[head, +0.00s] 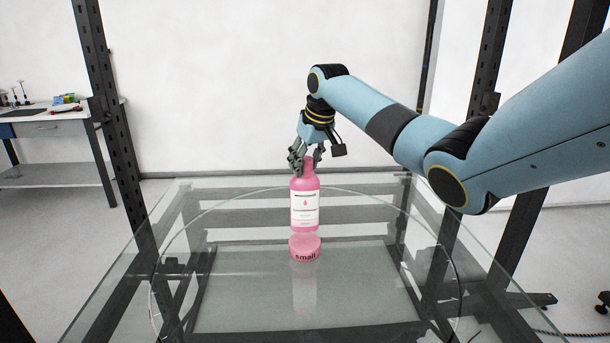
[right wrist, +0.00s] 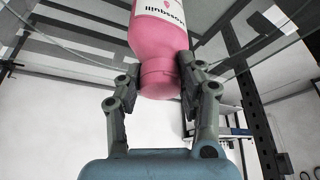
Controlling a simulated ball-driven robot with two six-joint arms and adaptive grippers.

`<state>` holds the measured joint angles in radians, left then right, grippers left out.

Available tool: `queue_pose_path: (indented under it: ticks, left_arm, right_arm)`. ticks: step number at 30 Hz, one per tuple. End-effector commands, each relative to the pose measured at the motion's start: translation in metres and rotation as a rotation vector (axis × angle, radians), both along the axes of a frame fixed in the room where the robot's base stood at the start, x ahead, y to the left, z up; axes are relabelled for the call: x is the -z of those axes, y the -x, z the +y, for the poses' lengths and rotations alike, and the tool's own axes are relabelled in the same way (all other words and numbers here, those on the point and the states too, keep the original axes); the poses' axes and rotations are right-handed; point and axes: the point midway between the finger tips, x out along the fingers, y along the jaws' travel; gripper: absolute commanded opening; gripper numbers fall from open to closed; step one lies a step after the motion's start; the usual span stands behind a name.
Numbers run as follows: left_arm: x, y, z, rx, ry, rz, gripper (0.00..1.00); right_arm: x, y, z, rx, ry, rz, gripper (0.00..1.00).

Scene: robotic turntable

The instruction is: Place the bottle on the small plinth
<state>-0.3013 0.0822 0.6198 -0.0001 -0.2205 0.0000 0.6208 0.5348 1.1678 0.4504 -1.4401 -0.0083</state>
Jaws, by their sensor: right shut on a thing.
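A pink bottle (head: 304,207) with a white label is upright over the middle of the glass table. My right gripper (head: 307,161) is above it, shut on its neck and cap. In the right wrist view the bottle (right wrist: 160,42) sits between the two fingers of the gripper (right wrist: 160,82). My left gripper is not in view.
The glass table (head: 120,290) with a round glass turntable is otherwise clear around the plinth. Dark metal posts (head: 112,110) stand at its corners. A workbench (head: 55,120) with small items is at the far left.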

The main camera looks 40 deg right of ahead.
Motion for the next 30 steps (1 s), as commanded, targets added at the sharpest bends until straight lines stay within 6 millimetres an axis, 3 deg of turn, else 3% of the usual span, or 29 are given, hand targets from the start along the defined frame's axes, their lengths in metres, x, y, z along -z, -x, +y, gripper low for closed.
queue_pose_path:
  ticks: [9, 20, 21, 26, 30]
  left_arm:
    - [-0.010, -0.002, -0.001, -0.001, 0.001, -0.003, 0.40]
    - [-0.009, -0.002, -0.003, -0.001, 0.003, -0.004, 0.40]
    - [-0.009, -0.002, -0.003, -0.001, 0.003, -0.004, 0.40]
    - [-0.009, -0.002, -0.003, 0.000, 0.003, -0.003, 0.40]
    - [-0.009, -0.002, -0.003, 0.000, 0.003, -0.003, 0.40]
  right_arm:
    - [0.036, -0.002, 0.001, 0.000, 0.001, 0.000, 0.00]
    - [0.042, -0.002, 0.001, 0.000, 0.001, -0.002, 0.00]
    - [0.043, -0.001, 0.001, 0.000, 0.001, 0.000, 0.39]
    - [0.043, -0.001, 0.001, 0.000, 0.001, 0.000, 0.60]
    - [0.043, -0.001, 0.001, 0.000, 0.001, 0.000, 0.60]
